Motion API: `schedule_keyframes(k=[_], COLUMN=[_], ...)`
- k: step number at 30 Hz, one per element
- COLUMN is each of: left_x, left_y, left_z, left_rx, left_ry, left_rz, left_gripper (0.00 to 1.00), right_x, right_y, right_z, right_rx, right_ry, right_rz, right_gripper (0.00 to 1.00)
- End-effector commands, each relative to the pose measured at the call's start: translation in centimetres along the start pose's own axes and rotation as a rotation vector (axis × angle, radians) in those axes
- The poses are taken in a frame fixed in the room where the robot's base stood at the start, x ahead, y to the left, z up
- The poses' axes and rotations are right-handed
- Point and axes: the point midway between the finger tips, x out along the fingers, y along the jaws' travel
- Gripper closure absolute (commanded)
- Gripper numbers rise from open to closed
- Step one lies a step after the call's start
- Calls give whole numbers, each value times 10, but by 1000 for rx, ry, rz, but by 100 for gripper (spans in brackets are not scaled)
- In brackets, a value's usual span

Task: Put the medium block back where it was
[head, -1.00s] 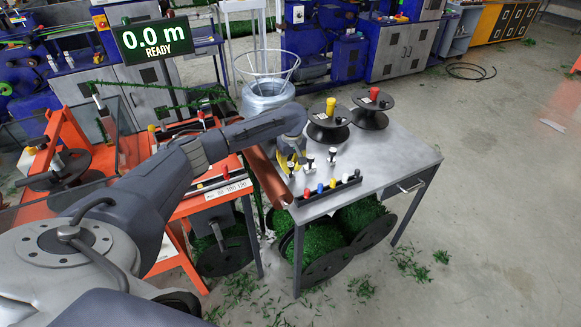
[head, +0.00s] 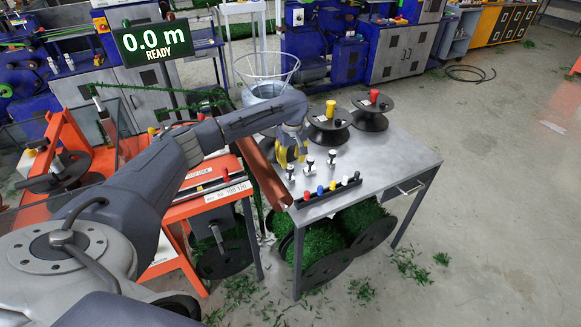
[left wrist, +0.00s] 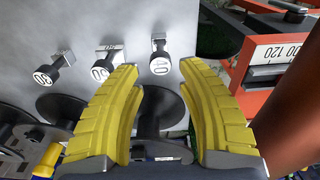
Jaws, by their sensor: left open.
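Three small metal blocks with black knobs and white number discs stand in a row on the grey table. In the head view they are the left block (head: 290,172), the middle block (head: 309,164) and the right block (head: 332,157). In the left wrist view the left block (left wrist: 160,56) shows between the fingertips, with the middle block (left wrist: 106,64) and right block (left wrist: 56,68) beside it. I cannot tell by size which is medium. My left gripper (head: 291,155) has yellow fingers, open and empty, just behind the left block. My right gripper is not in view.
A rack of coloured pegs (head: 329,191) lies along the table's front edge. Two dark spools (head: 328,128) (head: 370,118) stand behind. An orange machine (head: 210,180) and a brown chute (head: 265,175) border the left side. The table's right half is clear.

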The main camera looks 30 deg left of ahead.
Motion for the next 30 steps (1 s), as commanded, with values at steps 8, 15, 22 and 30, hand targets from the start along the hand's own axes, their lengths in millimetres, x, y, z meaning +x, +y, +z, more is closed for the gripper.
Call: schedule_keyframes(k=[8,15,22,30], left_x=[-45,-64,-69,-68], left_y=[0,0,0,0], left_z=[-1,0,0,0], left_rx=[1,0,0,0], left_ry=[1,1,-1,-1], left_rz=[1,0,-1,-1], left_gripper=[62,62,62,62], right_x=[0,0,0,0], right_y=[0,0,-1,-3], right_z=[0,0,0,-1], right_rx=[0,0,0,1], right_ry=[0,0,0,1], right_rz=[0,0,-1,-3], right_gripper=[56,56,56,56])
